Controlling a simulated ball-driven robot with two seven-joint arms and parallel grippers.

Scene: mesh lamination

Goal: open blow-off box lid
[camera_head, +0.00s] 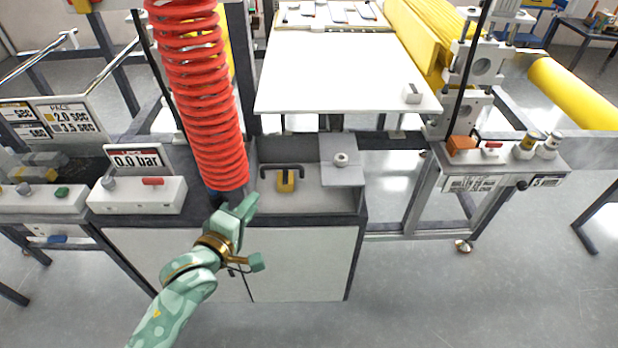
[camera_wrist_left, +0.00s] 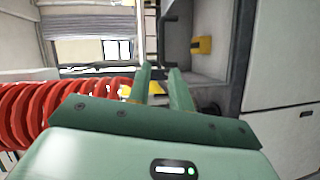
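A grey square plate with a round knob (camera_head: 341,175) lies over the right part of the low grey cabinet top; it looks like the blow-off box lid and appears flat and closed. To its left a black bar handle (camera_head: 282,167) stands by a yellow block (camera_head: 286,184). My left gripper (camera_head: 246,205) is left of both, near the cabinet's front left edge and apart from the plate. In the left wrist view its two green fingers (camera_wrist_left: 159,72) stand apart with nothing between them. My right gripper is out of view.
A red coiled hose (camera_head: 200,90) hangs just behind and left of my left gripper, close to it. A white board (camera_head: 345,75) stands behind the cabinet. A valve panel (camera_head: 500,165) is on the right, and a pressure panel (camera_head: 137,193) is on the left.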

